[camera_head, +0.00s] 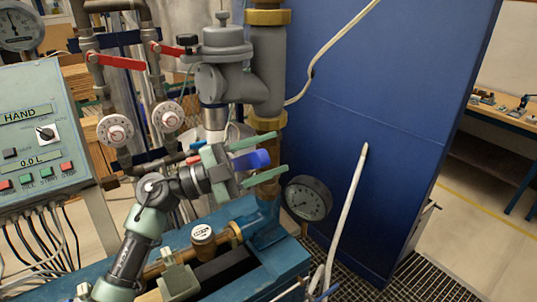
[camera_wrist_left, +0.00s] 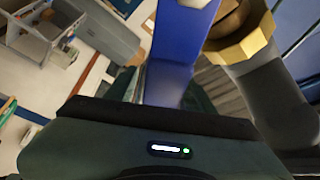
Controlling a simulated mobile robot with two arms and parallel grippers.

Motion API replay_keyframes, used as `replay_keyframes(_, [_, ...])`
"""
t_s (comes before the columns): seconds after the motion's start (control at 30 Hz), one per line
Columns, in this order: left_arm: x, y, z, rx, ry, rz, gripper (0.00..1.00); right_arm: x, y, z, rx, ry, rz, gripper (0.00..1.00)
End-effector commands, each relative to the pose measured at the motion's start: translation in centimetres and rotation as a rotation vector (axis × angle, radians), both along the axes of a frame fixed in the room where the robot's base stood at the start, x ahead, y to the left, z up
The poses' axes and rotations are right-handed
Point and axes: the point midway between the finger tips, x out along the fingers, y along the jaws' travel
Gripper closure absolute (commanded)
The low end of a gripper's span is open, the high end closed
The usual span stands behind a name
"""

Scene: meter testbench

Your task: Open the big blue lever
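The big blue lever (camera_head: 257,158) sits on the brass and grey pipe in the middle of the head view. It points toward my left gripper (camera_head: 279,150), whose two green fingers are spread apart, one above and one below the lever. The lever lies between the fingers, with visible gaps to both. In the left wrist view the blue lever (camera_wrist_left: 182,40) runs down to the gripper's dark palm edge, beside a brass nut (camera_wrist_left: 242,38). Whether it touches the palm cannot be told. My right gripper is not in view.
A black round gauge (camera_head: 307,199) stands just right of the lower finger. Red levers (camera_head: 122,62) and white dials (camera_head: 115,131) are at upper left. A control box (camera_head: 40,135) stands left. A blue panel (camera_head: 385,120) and pale hoses (camera_head: 345,215) are right.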

Motion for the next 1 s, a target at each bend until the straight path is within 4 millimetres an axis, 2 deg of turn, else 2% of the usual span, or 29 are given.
replay_keyframes(0.27, [0.0,0.2,-0.1,0.001,-0.002,0.001,0.47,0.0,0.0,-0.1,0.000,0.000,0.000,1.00])
replay_keyframes(0.37, [-0.2,1.1,-0.5,0.003,-0.001,0.002,0.47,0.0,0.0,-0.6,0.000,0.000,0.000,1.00])
replay_keyframes(0.7, [-1.8,6.1,-1.9,0.003,0.000,0.002,0.47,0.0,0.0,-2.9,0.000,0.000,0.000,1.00])
replay_keyframes(0.83, [-2.2,7.1,-1.9,0.002,0.000,0.001,0.47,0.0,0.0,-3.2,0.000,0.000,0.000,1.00])
replay_keyframes(1.0, [-2.3,7.3,-1.7,0.000,-0.001,-0.001,0.47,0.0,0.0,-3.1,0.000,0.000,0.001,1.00])
